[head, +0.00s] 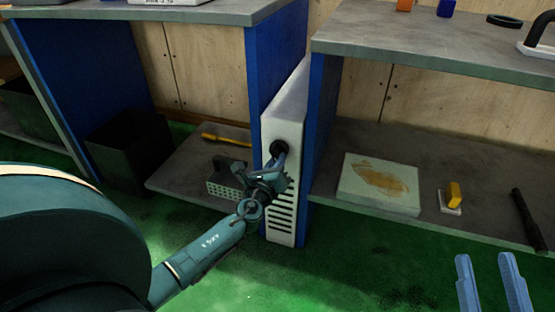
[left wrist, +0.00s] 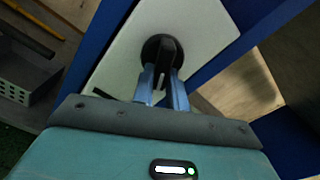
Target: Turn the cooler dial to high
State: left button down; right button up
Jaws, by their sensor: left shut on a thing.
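The cooler (head: 283,115) is a narrow white box with dark vent slots low on its front, standing between two blue panels. Its black round dial (head: 279,147) sits on the upper front face. In the left wrist view the dial (left wrist: 160,49) shows a raised grip bar with a light mark at its near end. My left gripper (head: 281,158) is at the dial, and its two blue fingers (left wrist: 162,78) are shut on the dial's grip bar, one on each side. My right gripper (head: 490,270) shows two blue fingers spread apart, empty, at the lower right.
A black bin (head: 130,152) stands left of the cooler. A low shelf there holds a yellow-handled tool (head: 226,140) and a perforated grey box (head: 226,190). The right shelf holds a stained pale slab (head: 379,184), a yellow item (head: 454,194) and a black rod (head: 527,220). Green floor lies in front.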

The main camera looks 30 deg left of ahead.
pick_arm(q)
jog(key=m, duration=0.1)
jog(key=m+p, duration=0.1)
jog(key=m, duration=0.2)
jog(key=shift+a+r+m+p, duration=0.15)
jog(key=shift+a+m+p, duration=0.15)
jog(key=shift+m, duration=0.4)
pick_arm(e)
jog(key=f, duration=0.1)
jog(key=s+f+m+g+h, duration=0.1)
jog(key=shift+a+f, duration=0.15)
jog(key=shift+f, duration=0.15)
pick_arm(q)
jog(key=shift+m, duration=0.4)
pick_arm(e)
jog(key=shift+r+h, duration=0.15)
jog(key=shift+h, duration=0.15)
pick_arm(q)
jog(key=c, duration=1.4)
grip_release()
jog(key=shift+c, duration=0.2)
jog(key=shift+o, duration=0.2)
jog(key=shift+f, duration=0.2)
pick_arm(e)
jog(key=shift+w, duration=0.1)
pick_arm(q)
jog(key=shift+s, duration=0.1)
